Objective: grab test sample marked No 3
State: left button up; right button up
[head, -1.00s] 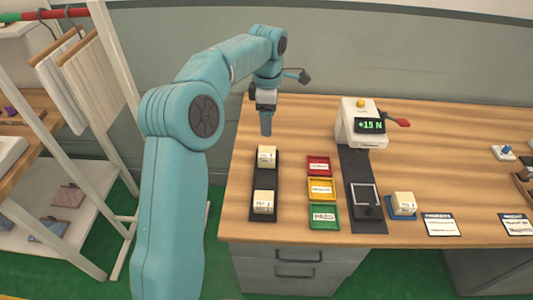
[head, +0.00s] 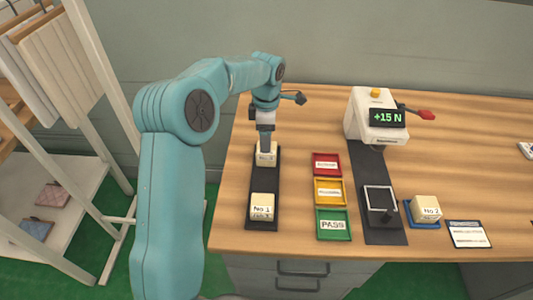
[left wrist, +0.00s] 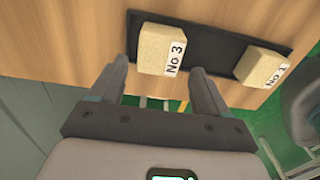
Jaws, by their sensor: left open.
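The sample marked No 3 (left wrist: 160,50) is a cream block with a white label; in the head view it (head: 266,157) sits at the far end of a black tray (head: 263,186). The sample marked No 1 (head: 263,207) sits at the tray's near end and shows in the left wrist view (left wrist: 261,66). My left gripper (head: 266,146) is just above the No 3 block in the head view. In the left wrist view its two fingers (left wrist: 164,78) are open and apart, with the No 3 block between and just beyond their tips. My right gripper is not in view.
Red (head: 327,154), yellow (head: 330,180) and green PASS (head: 333,237) trays lie right of the black tray. A tester (head: 371,118) reading +15 N stands behind. A No 2 block (head: 426,208) sits on a blue pad. A garment rack (head: 95,90) stands at left.

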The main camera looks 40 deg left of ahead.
pick_arm(q)
jog(key=shift+w+f, duration=0.1)
jog(key=shift+f, duration=0.8)
jog(key=shift+s+d+f, duration=0.25)
jog(key=shift+f, duration=0.05)
jog(key=f, duration=0.4)
jog(key=shift+w+a+f, duration=0.1)
jog(key=shift+w+a, duration=0.1)
jog(key=shift+a, duration=0.05)
jog(key=shift+f, duration=0.4)
jog(key=shift+s+d, duration=0.1)
jog(key=shift+s, duration=0.05)
jog(key=shift+f, duration=0.1)
jog(key=c, duration=0.7)
